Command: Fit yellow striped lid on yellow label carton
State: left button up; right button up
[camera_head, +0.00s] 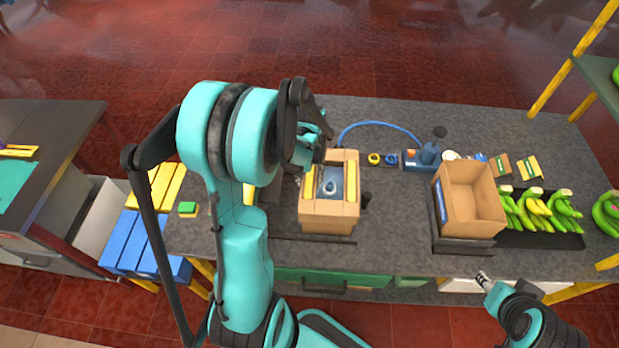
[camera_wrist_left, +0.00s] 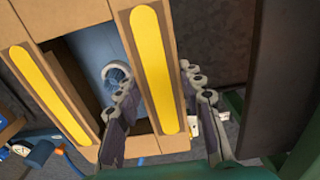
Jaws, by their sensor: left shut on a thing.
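The yellow striped lid (camera_head: 351,190) is brown cardboard with two yellow stripes and a middle gap. It is over a brown carton body (camera_head: 328,224) on the dark bench; I cannot tell whether it is fully seated, and no yellow label is visible. A blue surface with a pale ring shows through the gap. My left gripper (camera_head: 318,142) is at the lid's far side. In the left wrist view, its fingers (camera_wrist_left: 165,105) straddle one striped strip of the lid (camera_wrist_left: 154,68), shut on it. My right gripper (camera_head: 485,280) is by the bench's front edge, its jaws unclear.
An open carton with a blue label (camera_head: 468,206) stands to the right. A blue device (camera_head: 424,157) with a hose, yellow and blue caps and small boxes sit behind. The bench between the cartons is clear.

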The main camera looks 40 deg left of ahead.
pick_arm(q)
jog(key=shift+f, duration=0.15)
jog(key=o, duration=1)
jog(key=shift+o, duration=0.5)
jog(key=o, duration=0.3)
jog(key=shift+o, duration=0.2)
jog(key=shift+r, duration=0.25)
jog(key=shift+r+p, duration=0.8)
jog(key=shift+r, duration=0.35)
jog(key=shift+r, duration=0.15)
